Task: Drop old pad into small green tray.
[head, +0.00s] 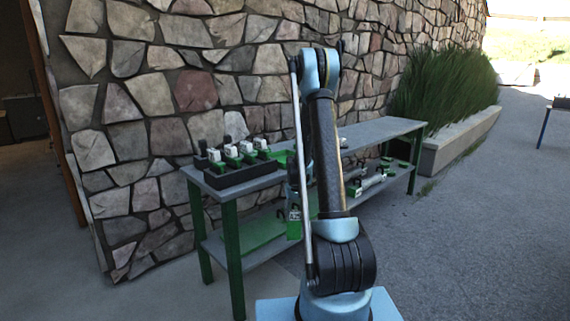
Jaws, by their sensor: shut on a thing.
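My gripper (293,192) is partly hidden behind my own arm, in front of the grey-topped bench. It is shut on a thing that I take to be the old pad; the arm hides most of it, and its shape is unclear. A small white-and-green piece (294,222) shows just below the gripper; I cannot tell whether it is held or lies on the lower shelf. A low green tray-like thing (281,154) lies on the bench top right of the black rack, partly hidden by my arm.
The bench (385,131) has green legs and a lower shelf. A black rack (238,176) with several white-and-green pieces stands at its left end. White cylindrical parts (369,184) lie on the lower shelf. A stone wall rises behind; open paving lies to the right.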

